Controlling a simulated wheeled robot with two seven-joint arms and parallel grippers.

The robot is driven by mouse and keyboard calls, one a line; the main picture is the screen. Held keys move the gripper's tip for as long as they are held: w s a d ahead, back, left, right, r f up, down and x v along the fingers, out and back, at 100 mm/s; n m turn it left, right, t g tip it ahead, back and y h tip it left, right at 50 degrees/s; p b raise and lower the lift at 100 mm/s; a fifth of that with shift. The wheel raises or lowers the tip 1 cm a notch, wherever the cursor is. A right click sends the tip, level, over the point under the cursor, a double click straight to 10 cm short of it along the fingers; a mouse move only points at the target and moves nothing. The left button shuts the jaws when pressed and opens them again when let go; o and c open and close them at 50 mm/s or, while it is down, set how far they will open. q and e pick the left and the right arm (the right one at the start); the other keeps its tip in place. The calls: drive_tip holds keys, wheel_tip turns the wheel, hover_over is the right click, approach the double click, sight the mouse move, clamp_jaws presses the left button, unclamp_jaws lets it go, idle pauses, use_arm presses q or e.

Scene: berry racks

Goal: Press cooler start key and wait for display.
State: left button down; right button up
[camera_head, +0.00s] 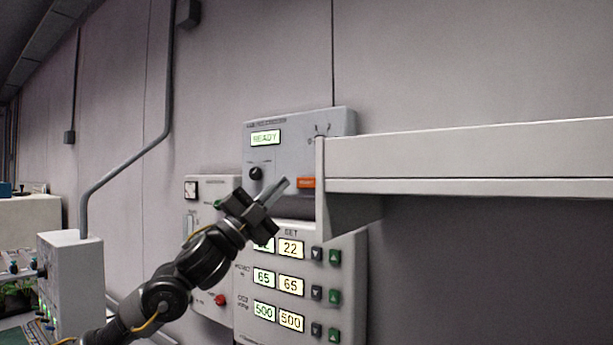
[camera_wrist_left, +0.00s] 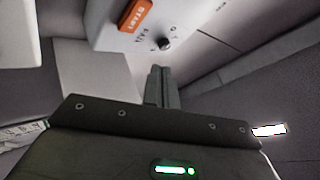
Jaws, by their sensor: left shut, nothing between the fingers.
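The cooler panel (camera_head: 330,122) is a grey wall box with a lit display (camera_head: 265,138) that reads READY. It carries a black knob (camera_head: 255,173) and an orange key (camera_head: 306,183) at its lower right. My left gripper (camera_head: 284,185) is shut and empty, with its fingertips just left of the orange key in the head view. In the left wrist view the orange key (camera_wrist_left: 135,15) and a small black knob (camera_wrist_left: 164,45) show beyond the shut fingers (camera_wrist_left: 160,72). The fingers look apart from the key. My right gripper is not in view.
A white shelf (camera_head: 470,150) juts out close to the right of the key. Below is a panel of lit set values (camera_head: 291,249) with several arrow keys, partly hidden by my arm. A grey box (camera_head: 72,270) with a conduit stands at left.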

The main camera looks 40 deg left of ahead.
sight(308, 177)
use_arm(q)
drive_tip(key=shift+w+a+p, duration=0.2)
drive_tip(key=shift+w+p, duration=0.5)
drive_tip(key=shift+w, duration=0.75)
drive_tip(key=shift+w+a+p, duration=0.15)
drive_tip(key=shift+w+p, duration=0.5)
drive_tip(key=shift+w, duration=0.75)
drive_tip(key=shift+w, duration=0.45)
drive_tip(key=shift+w+a+p, duration=0.1)
drive_tip(key=shift+w+p, duration=0.3)
drive_tip(key=shift+w, duration=0.05)
idle(0.4)
drive_tip(key=shift+s, duration=0.15)
drive_tip(key=shift+s+f+b, duration=0.1)
drive_tip(key=shift+s+b, duration=0.3)
drive_tip(key=shift+b, duration=0.05)
drive_tip(key=shift+s, duration=0.35)
